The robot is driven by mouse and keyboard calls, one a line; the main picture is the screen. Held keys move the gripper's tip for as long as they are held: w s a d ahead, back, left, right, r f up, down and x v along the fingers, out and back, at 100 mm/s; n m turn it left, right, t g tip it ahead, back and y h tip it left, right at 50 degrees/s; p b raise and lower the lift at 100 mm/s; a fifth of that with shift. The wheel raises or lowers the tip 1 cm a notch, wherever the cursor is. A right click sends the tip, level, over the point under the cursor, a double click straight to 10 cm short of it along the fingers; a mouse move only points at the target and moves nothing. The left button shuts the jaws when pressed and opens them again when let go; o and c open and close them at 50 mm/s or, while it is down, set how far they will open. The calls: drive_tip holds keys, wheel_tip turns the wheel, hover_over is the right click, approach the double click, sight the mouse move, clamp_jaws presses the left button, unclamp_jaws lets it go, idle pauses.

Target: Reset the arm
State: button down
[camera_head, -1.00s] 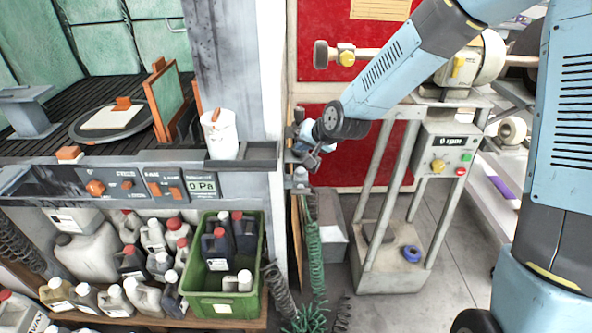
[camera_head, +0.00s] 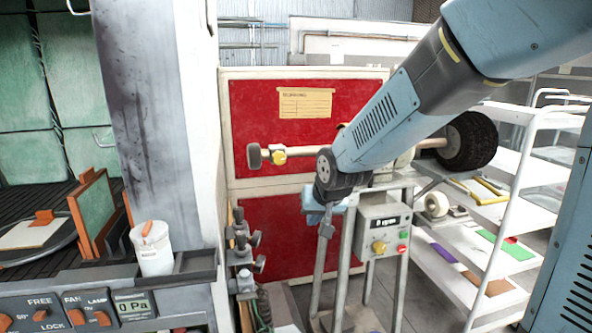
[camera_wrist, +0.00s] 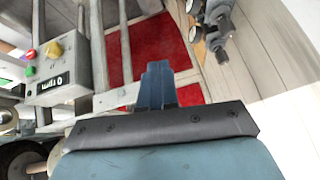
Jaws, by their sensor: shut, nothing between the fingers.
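My blue arm reaches down from the upper right in the head view. My gripper (camera_head: 325,218) hangs from it beside the control box (camera_head: 383,228) of the buffing machine, in front of the red panel. In the wrist view my gripper (camera_wrist: 157,85) points away from the camera, its blue fingers together and empty. The red panel (camera_wrist: 120,50) and the control box (camera_wrist: 52,68) with its yellow knob lie beyond it. No contact between the fingers and anything shows.
A workbench with a white container (camera_head: 153,250) stands at the left. Dark valves (camera_head: 243,240) stick out by the wall between bench and machine. A brush wheel (camera_head: 468,141) sits on the machine's shaft. A white shelf cart (camera_head: 505,215) stands at the right.

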drive_tip(key=s+d+r+h, duration=0.1)
drive_tip(key=s+d+r, duration=0.4)
drive_tip(key=s+d, duration=0.4)
drive_tip(key=s+d+r+m+h, duration=0.1)
drive_tip(key=s+d+r, duration=0.4)
drive_tip(key=s+d, duration=0.5)
drive_tip(key=s, duration=0.2)
drive_tip(key=shift+s+m+g+h, duration=0.3)
drive_tip(key=shift+g, duration=0.1)
